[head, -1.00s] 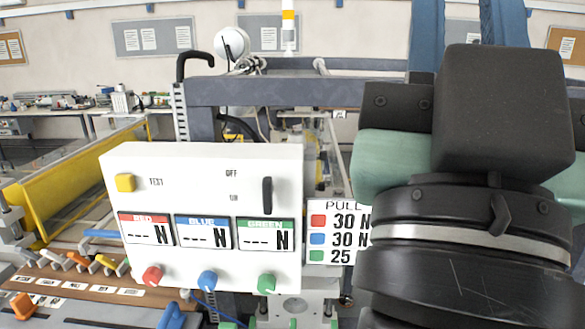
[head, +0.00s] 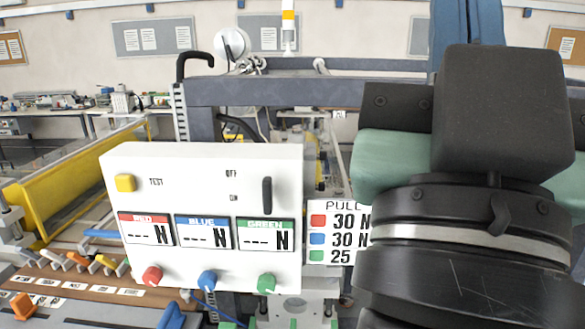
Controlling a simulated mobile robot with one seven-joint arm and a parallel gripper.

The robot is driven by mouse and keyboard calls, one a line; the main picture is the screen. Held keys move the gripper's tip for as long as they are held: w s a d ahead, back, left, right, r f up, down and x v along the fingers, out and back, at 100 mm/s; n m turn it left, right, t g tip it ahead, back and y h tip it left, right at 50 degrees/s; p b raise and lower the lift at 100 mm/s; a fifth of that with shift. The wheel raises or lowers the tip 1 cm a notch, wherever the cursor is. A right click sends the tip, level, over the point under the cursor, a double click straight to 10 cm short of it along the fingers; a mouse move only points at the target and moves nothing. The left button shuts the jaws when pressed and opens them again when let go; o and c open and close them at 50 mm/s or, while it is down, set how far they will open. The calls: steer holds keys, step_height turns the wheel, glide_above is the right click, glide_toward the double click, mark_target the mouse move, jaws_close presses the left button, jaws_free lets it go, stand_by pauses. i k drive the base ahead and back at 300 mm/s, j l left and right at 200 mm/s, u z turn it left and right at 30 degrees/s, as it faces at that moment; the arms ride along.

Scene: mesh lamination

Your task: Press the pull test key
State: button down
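A white control box (head: 210,162) stands left of centre. The yellow key (head: 125,183), beside the word TEST, is at its upper left. A black upright switch lever (head: 267,194) sits beside OFF and ON; I cannot tell its setting. Red (head: 145,232), blue (head: 203,232) and green (head: 265,235) displays each read dashes and N. My gripper (head: 466,30) is at the upper right, well apart from the key. Its blue fingers are together, with no gap or held thing visible; their tips are cut off by the top edge.
A PULL card (head: 338,232) beside the box lists 30 N red, 30 N blue and 25 green, partly covered by my arm. Red, blue and green knobs (head: 267,284) line the box's lower edge. A grey frame beam (head: 290,92) runs behind. Space before the key looks clear.

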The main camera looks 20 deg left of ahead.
mark_target(123, 183)
steer(key=j+z, duration=0.1)
steer(key=j, duration=0.35)
steer(key=k+j+z, duration=0.1)
steer(key=j, duration=0.35)
steer(key=j+z, duration=0.1)
steer(key=j, duration=0.3)
steer(key=k+j+z, duration=0.1)
steer(key=j, duration=0.35)
steer(key=k+j, duration=0.15)
steer(key=j, duration=0.25)
steer(key=k+j+z, duration=0.15)
steer(key=j, duration=0.3)
steer(key=k+j+z, duration=0.1)
steer(key=j, duration=0.3)
